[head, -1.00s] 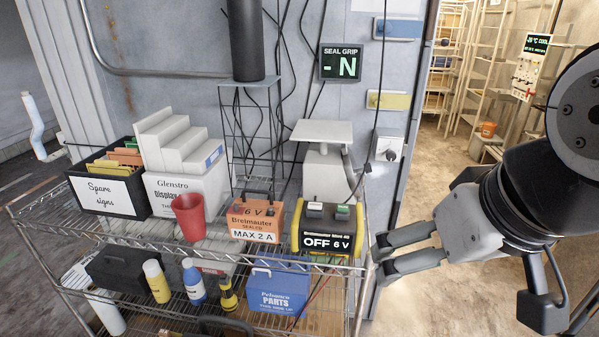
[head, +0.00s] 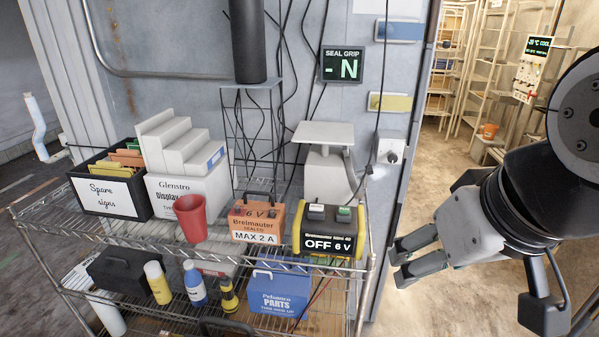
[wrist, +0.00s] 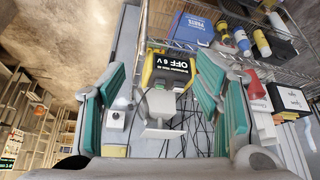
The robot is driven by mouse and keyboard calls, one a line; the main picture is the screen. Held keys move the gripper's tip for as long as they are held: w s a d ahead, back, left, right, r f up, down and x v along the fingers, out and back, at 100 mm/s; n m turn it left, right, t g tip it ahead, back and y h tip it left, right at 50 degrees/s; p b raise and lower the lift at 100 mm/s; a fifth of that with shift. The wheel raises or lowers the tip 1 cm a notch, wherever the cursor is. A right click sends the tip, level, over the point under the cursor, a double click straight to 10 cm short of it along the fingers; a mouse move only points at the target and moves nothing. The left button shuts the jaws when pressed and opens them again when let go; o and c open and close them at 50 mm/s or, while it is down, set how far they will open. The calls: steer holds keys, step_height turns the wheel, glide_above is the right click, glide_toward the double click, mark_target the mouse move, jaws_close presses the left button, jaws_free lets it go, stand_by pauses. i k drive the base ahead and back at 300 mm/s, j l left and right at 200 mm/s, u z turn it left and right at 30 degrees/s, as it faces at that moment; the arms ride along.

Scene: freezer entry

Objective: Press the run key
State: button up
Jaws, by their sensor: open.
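A yellow-and-black supply box (head: 331,244) reading "OFF 6 V" stands at the right end of the cart's top shelf. Two keys sit on its top, a dark key (head: 316,213) and a green key (head: 344,214); their markings are too small to read. In the wrist view the box (wrist: 171,70) appears upside down between my fingers, with its keys toward the bottom. My gripper (head: 400,262) is open and empty, right of the box and apart from it. Its teal-padded fingers also show in the wrist view (wrist: 160,80).
A "SEAL GRIP" display (head: 341,65) reads "- N". Cables hang behind. A panel (head: 530,68) hangs farther right. Floor right of the cart is clear.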

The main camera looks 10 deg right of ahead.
mark_target(343, 211)
steer(key=i+l, duration=0.15)
steer(key=l, duration=0.15)
steer(key=i+l+u, duration=0.1)
steer(key=l, duration=0.2)
steer(key=i+l, duration=0.35)
steer(key=l, duration=0.25)
steer(key=u, duration=0.05)
